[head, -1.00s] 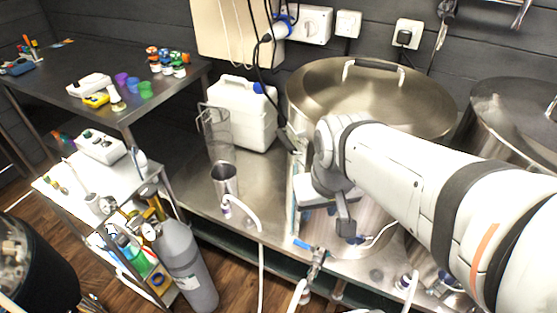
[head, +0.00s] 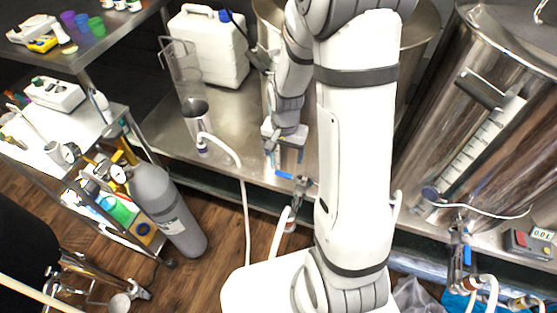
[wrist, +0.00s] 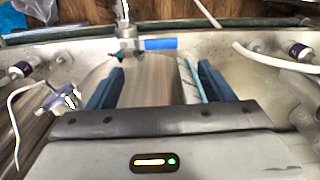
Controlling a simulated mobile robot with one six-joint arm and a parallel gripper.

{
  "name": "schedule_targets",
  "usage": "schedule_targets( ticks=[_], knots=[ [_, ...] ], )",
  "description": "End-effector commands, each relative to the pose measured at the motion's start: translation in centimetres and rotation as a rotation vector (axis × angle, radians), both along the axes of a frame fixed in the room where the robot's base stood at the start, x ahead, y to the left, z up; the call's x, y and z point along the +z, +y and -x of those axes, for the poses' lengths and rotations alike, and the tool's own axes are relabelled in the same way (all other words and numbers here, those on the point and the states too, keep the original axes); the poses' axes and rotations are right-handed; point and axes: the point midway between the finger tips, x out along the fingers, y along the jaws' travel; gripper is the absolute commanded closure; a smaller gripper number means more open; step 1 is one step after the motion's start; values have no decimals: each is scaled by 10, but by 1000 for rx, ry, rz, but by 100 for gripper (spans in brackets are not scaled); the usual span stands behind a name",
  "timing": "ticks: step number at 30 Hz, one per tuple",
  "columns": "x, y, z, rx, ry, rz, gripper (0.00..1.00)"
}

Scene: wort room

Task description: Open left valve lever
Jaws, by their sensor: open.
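The left valve has a blue lever (head: 284,175) at the front edge of the steel bench, in front of the left kettle. In the wrist view the blue lever (wrist: 160,43) lies crosswise, pointing right from the metal valve body (wrist: 126,40). My gripper (head: 284,150) is open and empty, just above and behind the lever in the head view. In the wrist view its two blue fingers stand apart on either side of the gap (wrist: 160,85), and the lever shows beyond their tips, apart from them. My arm hides much of the left kettle (head: 262,12).
White hoses (head: 245,200) hang off the bench front. The right kettle (head: 480,100) has its own valve with a blue lever (head: 467,255). A gas cylinder (head: 168,205) stands by the cart.

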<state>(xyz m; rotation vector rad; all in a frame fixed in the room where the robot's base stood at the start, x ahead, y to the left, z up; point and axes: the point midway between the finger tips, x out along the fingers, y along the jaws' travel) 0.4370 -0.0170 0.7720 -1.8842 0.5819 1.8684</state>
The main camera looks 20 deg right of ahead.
Motion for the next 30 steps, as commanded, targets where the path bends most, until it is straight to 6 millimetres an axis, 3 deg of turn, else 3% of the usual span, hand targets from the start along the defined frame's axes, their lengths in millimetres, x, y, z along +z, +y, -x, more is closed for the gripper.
schedule_targets(
  ticks=[18,30],
  knots=[
    [-84,0,-2,-28,12,-1,25],
    [-93,0,-3,-27,9,0,25]
  ],
)
